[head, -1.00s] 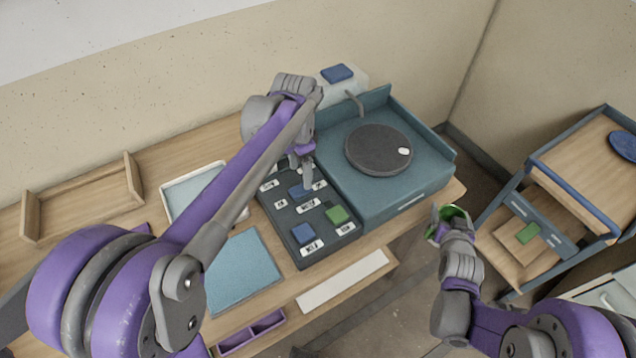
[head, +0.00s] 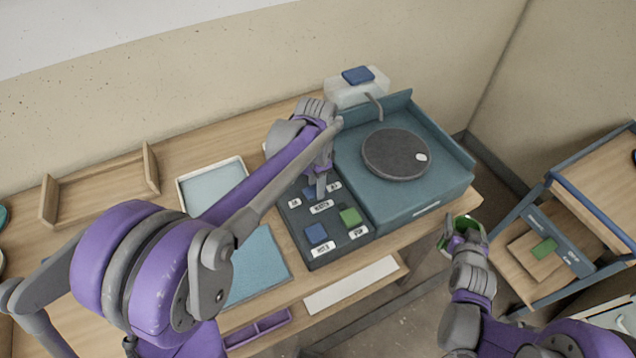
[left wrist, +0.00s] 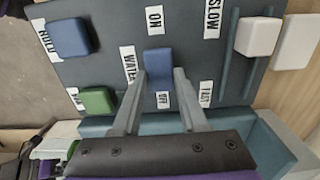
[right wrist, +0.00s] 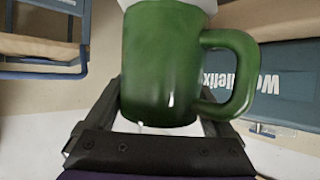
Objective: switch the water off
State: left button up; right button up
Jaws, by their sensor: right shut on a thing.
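The blue water switch (left wrist: 158,62) sits on the dark control panel (left wrist: 110,25) between the ON label (left wrist: 154,18) and the OFF label (left wrist: 163,100). I cannot tell which way it is set. My left gripper (left wrist: 160,74) is open, with its fingertips at the OFF-side edge of the switch; contact is unclear. In the head view this gripper (head: 321,192) is over the panel and partly hides the switch (head: 309,193). My right gripper (right wrist: 160,108) is shut on a green mug (right wrist: 160,65), held off the table's right front in the head view (head: 468,222).
A blue button (left wrist: 70,37), a green button (left wrist: 97,100) and a white slider knob (left wrist: 257,36) flank the switch. A teal basin (head: 420,195) with a dark round wheel (head: 396,153) and a spout (head: 374,106) stands right of the panel. A cart (head: 560,190) is further right.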

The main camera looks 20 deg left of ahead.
pick_arm(q)
grip_shut()
jog(key=shift+w+d+f+g+y+b, duration=0.2)
jog(key=shift+g+y+b, duration=0.1)
jog(key=shift+g+y, duration=0.15)
jog(key=shift+r+g+y, duration=0.1)
jog(key=shift+g+y, duration=0.15)
jog(key=shift+g, duration=0.1)
jog(key=o, duration=0.9)
grip_release()
jog(key=shift+c, duration=0.2)
jog(key=shift+r, duration=0.15)
notch_tip(320, 180, up, 12)
jog(key=w+d, duration=0.1)
jog(key=shift+w+d+f, duration=0.2)
jog(key=shift+w, duration=0.2)
